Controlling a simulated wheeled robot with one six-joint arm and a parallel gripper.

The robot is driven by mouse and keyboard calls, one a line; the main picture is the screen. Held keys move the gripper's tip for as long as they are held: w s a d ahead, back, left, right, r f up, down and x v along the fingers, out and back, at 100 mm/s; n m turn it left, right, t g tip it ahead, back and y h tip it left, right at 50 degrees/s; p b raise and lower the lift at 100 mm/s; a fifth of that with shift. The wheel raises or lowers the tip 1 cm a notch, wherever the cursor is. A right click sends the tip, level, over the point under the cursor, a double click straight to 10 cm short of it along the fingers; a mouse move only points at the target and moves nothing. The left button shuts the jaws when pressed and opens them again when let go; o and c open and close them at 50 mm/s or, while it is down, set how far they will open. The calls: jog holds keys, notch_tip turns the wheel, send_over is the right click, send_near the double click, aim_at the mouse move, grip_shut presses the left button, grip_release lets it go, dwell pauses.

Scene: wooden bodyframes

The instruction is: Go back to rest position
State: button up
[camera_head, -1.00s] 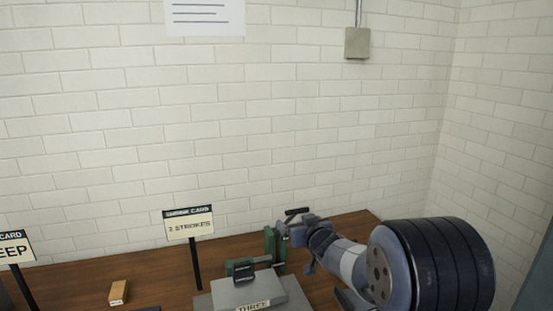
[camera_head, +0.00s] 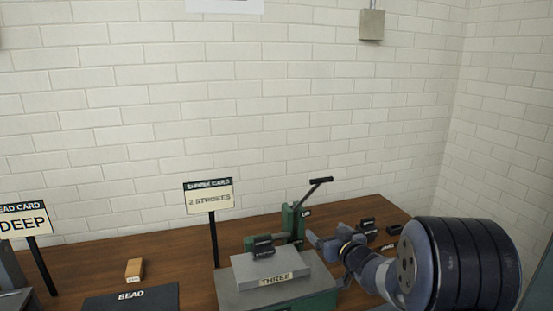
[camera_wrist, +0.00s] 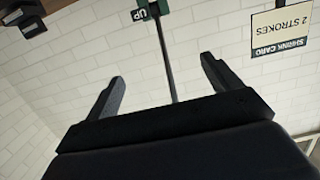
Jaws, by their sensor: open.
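My gripper (camera_head: 314,240) is open and empty, just right of a green shrinker machine (camera_head: 290,222) on the bench. In the wrist view my gripper (camera_wrist: 162,68) has its two dark fingers spread, with nothing between them but the machine's lever rod beyond. The lever (camera_head: 307,196) stands up at a slant with a black handle on top. My gripper appears apart from the lever. My arm comes in from the right.
A grey "THREE" block (camera_head: 270,268) stands at the machine's front. A "2 STROKES" card (camera_head: 209,196) stands left of it. A "DEEP" card (camera_head: 22,222), a small wooden block (camera_head: 134,269) and a dark "BEAD" plate (camera_head: 131,298) are further left. Black parts (camera_head: 369,228) lie right.

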jog(key=shift+t+y, duration=0.3)
jog(key=shift+t, duration=0.6)
jog(key=shift+s+d+f+b, duration=0.2)
jog(key=shift+s+f+b, duration=0.5)
jog(key=shift+b, duration=0.5)
jog(key=shift+s+d+f+b, duration=0.25)
jog(key=shift+s+f+b, duration=0.35)
jog(key=shift+b, duration=0.65)
jog(key=shift+s+d+f+b, duration=0.2)
jog(key=shift+s+f+b, duration=0.5)
jog(key=shift+b, duration=0.5)
jog(key=shift+w, duration=0.1)
